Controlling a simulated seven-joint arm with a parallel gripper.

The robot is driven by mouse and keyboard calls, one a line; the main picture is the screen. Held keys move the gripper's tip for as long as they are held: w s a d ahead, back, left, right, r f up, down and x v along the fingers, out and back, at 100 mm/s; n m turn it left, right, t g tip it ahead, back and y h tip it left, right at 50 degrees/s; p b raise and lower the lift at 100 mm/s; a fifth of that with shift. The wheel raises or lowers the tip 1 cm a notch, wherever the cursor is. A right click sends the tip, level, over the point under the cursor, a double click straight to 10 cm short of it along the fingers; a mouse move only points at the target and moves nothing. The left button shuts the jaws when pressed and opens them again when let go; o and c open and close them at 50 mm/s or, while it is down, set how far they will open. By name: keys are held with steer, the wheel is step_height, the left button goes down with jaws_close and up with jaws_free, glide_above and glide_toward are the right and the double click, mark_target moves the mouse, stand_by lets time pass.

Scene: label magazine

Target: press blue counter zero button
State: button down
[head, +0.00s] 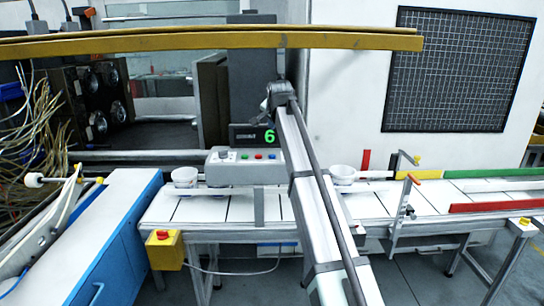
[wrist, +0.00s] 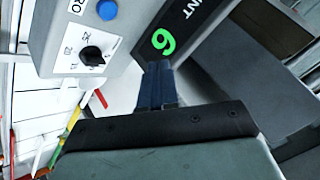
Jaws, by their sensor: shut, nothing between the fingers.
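The blue button (wrist: 107,10) shows at the top of the wrist view on a grey control box (wrist: 62,30). Beside it is a label of which only "RO" is readable. My gripper (wrist: 158,66) is shut and empty, its dark fingertips apart from the button, below and right of it in the picture. The tips overlap the lower edge of the black counter display (wrist: 182,20), which reads a green 6. In the head view the control box (head: 215,172) stands behind the conveyor under the display (head: 242,134); my arm crosses in front and my fingers cannot be made out.
A black rotary knob (wrist: 92,55) is next to the blue button. A red button (head: 258,156) is on the same box. White cups (head: 185,175) (head: 343,173) stand on either side. A yellow beam (head: 150,44) spans above. An emergency-stop box (head: 166,254) is at front left.

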mark_target(273, 156)
steer(key=shift+f, duration=4.25)
steer(key=shift+f, duration=0.2)
steer(key=shift+f, duration=0.25)
steer(key=shift+f, duration=0.5)
steer(key=shift+r, duration=0.95)
steer(key=shift+r, duration=0.1)
steer(key=shift+r, duration=2.4)
